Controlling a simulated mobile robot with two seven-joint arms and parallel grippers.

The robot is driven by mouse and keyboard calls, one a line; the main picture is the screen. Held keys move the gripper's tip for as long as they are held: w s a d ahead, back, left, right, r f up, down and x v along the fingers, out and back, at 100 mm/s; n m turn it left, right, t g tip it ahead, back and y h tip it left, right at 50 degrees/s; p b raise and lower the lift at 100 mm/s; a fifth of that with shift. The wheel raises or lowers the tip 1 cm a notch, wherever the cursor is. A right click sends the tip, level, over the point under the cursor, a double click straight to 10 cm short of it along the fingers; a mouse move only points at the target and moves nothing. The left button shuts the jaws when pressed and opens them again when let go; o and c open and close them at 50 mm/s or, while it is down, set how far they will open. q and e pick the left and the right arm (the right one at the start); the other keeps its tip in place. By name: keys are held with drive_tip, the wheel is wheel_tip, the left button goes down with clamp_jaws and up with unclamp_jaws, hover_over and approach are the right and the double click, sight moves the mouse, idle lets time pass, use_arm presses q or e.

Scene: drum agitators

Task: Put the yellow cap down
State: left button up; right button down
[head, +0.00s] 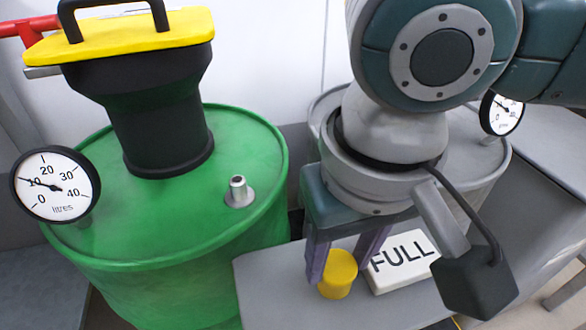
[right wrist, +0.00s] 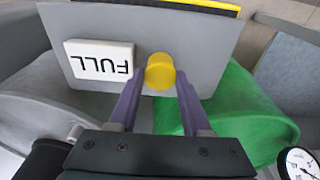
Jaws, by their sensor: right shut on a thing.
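The yellow cap (head: 338,276) is between the fingers of my right gripper (head: 338,262), over the grey tabletop (head: 275,285). My right gripper is shut on the cap and points down. In the right wrist view the yellow cap (right wrist: 160,72) sits at the fingertips, over the grey top (right wrist: 205,45). I cannot tell whether the cap touches the surface. A white FULL sign (head: 402,262) lies on the tabletop close to the cap. My left gripper is not in view.
A green drum (head: 245,150) stands on the left with a litres gauge (head: 55,184), a metal stub (head: 239,192) and a black agitator with a yellow top (head: 120,35). A grey drum (head: 475,165) with a gauge (head: 502,112) stands behind my right arm. The tabletop left of the cap is bare.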

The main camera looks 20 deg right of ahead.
drive_tip(key=shift+f, duration=0.15)
drive_tip(key=shift+c, duration=1.8)
unclamp_jaws()
drive_tip(key=shift+f, duration=0.1)
drive_tip(key=shift+r, duration=0.35)
wheel_tip(320, 180, up, 11)
drive_tip(key=s+p, duration=0.1)
drive_tip(key=p, duration=0.6)
drive_tip(key=s+a+n+t+y, duration=0.1)
drive_tip(key=s+a+n+y, duration=0.1)
drive_tip(key=s+a+y, duration=0.3)
drive_tip(key=t+h, duration=0.1)
drive_tip(key=h, duration=0.4)
approach(343, 279)
drive_tip(key=s+d+f, duration=0.3)
drive_tip(key=s+d, duration=0.5)
drive_tip(key=shift+w+d+r, duration=0.1)
drive_tip(key=shift+d+r, duration=0.05)
drive_tip(key=shift+d, duration=0.05)
